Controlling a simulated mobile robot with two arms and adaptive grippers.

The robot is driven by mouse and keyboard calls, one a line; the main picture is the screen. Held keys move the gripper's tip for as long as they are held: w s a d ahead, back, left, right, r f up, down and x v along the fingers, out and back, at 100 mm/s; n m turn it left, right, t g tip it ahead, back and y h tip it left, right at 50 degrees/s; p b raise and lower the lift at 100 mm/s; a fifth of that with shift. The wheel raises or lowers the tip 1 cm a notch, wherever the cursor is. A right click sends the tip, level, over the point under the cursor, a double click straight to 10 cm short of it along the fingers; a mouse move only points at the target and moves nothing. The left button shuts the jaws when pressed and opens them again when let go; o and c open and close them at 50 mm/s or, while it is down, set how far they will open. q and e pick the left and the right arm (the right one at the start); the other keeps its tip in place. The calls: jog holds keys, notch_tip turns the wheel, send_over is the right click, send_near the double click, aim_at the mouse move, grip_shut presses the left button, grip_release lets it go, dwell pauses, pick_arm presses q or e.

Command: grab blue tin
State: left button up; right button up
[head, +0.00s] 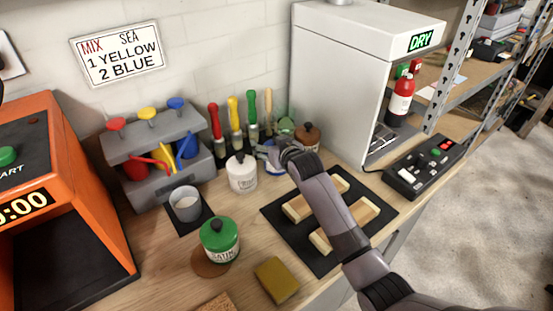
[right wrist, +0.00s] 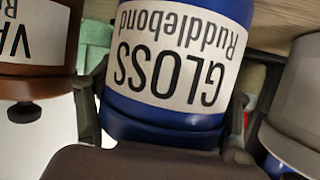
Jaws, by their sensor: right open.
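The blue tin (head: 263,157) stands at the back of the workbench, largely hidden by my right gripper (head: 281,150) in the head view. In the right wrist view the blue tin (right wrist: 165,108) appears upside down, with a white label reading GLOSS Ruddlebond. My right gripper (right wrist: 163,130) is open, with one finger on each side of the tin. I cannot tell whether the fingers touch it. My left gripper is not in view.
A brown-lidded tin (head: 307,137) and a white tin (head: 242,174) stand close on either side. A green tin (head: 220,240) is nearer the front. Upright brushes (head: 235,120) stand behind. A black mat (head: 335,262) with wooden blocks lies under my right arm.

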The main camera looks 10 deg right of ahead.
jog(key=shift+c, duration=0.3)
jog(key=c, duration=1.5)
jog(key=shift+r, duration=0.15)
